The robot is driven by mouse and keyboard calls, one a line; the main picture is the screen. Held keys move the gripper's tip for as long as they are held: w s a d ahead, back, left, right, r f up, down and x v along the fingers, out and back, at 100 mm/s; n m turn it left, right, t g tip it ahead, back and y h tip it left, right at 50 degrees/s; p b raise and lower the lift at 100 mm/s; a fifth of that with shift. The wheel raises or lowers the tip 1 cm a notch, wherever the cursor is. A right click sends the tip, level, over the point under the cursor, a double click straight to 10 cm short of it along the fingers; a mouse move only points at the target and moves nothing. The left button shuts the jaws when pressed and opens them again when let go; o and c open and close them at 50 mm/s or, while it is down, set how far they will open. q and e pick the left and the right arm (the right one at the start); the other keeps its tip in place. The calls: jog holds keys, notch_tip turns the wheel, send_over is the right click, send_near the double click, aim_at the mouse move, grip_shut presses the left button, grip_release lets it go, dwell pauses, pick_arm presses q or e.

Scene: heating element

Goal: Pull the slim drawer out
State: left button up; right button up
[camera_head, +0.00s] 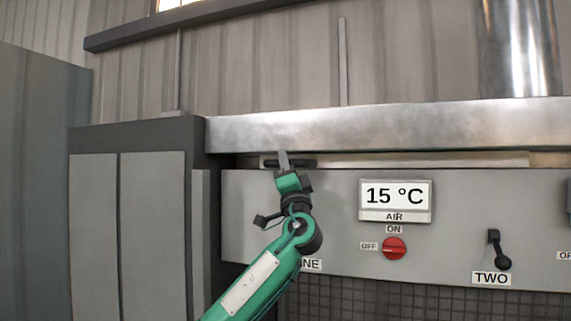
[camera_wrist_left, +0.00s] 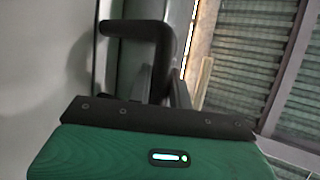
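The slim drawer (camera_head: 450,158) shows as a thin pale strip under the steel ledge, above the grey control panel. Its dark bar handle (camera_head: 303,163) is at its left part. My left gripper (camera_head: 283,160) is at this handle, with a finger standing up in front of it. In the left wrist view the black bent handle (camera_wrist_left: 148,30) reaches down between the fingers of my left gripper (camera_wrist_left: 142,75). The fingers look apart; whether either touches the handle is unclear. My right gripper is in neither view.
The steel ledge (camera_head: 400,123) runs just above the drawer. Below are a display (camera_head: 395,196), a red knob (camera_head: 395,248) and a black lever (camera_head: 499,250) marked TWO. A grey cabinet (camera_head: 150,230) stands at the left.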

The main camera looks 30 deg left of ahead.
pick_arm(q)
grip_shut()
jog(key=shift+s+f+b, duration=0.15)
jog(key=shift+s+b, duration=0.1)
jog(key=shift+b, duration=0.05)
jog(key=s+d+b, duration=0.2)
jog(key=s+b, duration=0.3)
jog(key=s, duration=0.6)
jog(key=s+d+b, duration=0.3)
jog(key=s+b, duration=0.2)
jog(key=s, duration=0.6)
jog(key=shift+d, duration=0.15)
jog(key=o, duration=0.9)
grip_release()
jog(key=shift+w, duration=0.1)
jog(key=shift+c, duration=0.2)
